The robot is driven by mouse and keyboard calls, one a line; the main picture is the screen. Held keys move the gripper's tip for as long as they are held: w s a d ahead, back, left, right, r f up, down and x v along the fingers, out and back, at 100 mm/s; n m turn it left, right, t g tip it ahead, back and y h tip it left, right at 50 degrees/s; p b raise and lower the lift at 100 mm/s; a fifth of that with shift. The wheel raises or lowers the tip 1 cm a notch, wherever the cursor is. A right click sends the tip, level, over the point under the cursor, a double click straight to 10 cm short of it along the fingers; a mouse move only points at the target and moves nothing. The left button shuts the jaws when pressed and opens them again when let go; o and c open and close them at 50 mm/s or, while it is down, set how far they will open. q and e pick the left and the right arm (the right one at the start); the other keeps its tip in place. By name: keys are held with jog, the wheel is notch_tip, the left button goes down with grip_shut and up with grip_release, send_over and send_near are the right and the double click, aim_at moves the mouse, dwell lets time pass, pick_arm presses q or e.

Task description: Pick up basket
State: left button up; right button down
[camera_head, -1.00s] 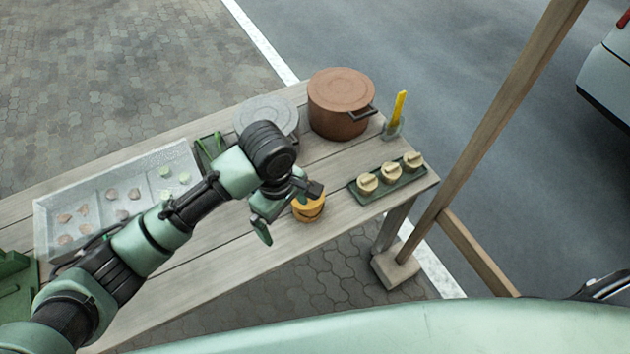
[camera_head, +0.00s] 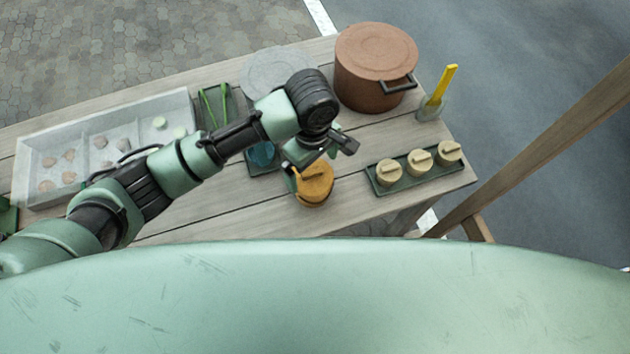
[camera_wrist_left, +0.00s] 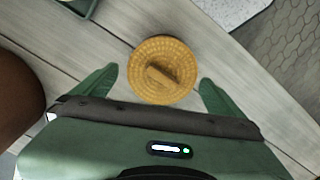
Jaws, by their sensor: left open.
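The basket (camera_head: 315,186) is a small round woven orange-yellow one with a lid and a bar handle, standing upright near the front edge of the wooden table. In the left wrist view the basket (camera_wrist_left: 160,68) shows from above, its handle slanting. My left gripper (camera_head: 318,162) is above and beside it, open and empty. In the wrist view the left gripper's fingers (camera_wrist_left: 155,88) stand apart on either side of the basket's near part; I cannot tell if they touch it. My right gripper is not in view.
Behind stand a brown pot (camera_head: 374,68) and a cup (camera_head: 428,109) with a yellow-handled tool. A compartmented tray (camera_head: 27,172) is at left. A wooden post (camera_head: 545,148) rises at right.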

aim_at(311, 173)
pick_arm(q)
jog(key=f, duration=0.3)
jog(key=shift+s+a+f, duration=0.1)
jog(key=shift+s+a, duration=0.1)
jog(key=shift+s, duration=0.05)
jog(key=shift+w+d+f, duration=0.1)
jog(key=shift+f, duration=3.05)
jog(key=c, duration=1.5)
jog(key=shift+o, duration=0.2)
jog(key=shift+r, duration=0.1)
